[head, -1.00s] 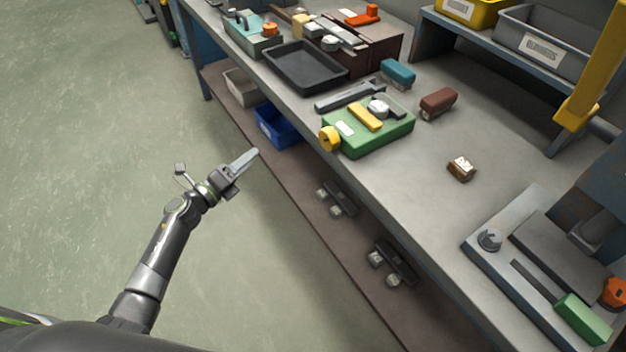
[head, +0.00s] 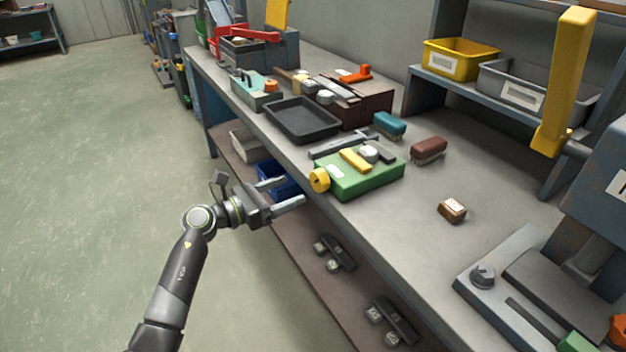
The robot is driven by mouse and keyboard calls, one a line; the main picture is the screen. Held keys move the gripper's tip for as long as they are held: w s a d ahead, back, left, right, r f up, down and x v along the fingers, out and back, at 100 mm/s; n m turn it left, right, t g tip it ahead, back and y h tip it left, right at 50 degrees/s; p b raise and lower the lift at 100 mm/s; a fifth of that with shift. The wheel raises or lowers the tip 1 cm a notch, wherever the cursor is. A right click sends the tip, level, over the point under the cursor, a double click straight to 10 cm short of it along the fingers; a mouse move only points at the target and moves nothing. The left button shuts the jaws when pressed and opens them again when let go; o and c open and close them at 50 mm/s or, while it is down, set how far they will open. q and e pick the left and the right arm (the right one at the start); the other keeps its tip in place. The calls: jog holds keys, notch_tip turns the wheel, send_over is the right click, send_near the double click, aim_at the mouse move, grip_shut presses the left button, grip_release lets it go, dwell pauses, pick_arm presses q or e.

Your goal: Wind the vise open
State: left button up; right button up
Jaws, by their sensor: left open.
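The green device that looks like the vise (head: 372,182) lies on the bench near its front edge. It has a yellow round knob (head: 319,180) on its left end, a yellow bar and a light round part on top. How far its jaws are apart cannot be told. My left gripper (head: 293,190) is open and empty in front of the bench edge, just left of and a little lower in the picture than the knob. Its two fingers point right toward the knob and look apart from it. My right gripper is not in view.
A dark tray (head: 303,138) lies behind the vise, with a grey bar (head: 343,145) beside it. Teal (head: 389,123) and maroon (head: 428,149) blocks and a small brown block (head: 452,211) stand nearby. A blue bin (head: 277,184) is on the lower shelf. A machine (head: 560,290) is at right.

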aim_at(314, 181)
pick_arm(q)
jog(key=x, duration=0.7)
jog(key=shift+w+d, duration=0.25)
jog(key=shift+d, duration=0.05)
jog(key=c, duration=1)
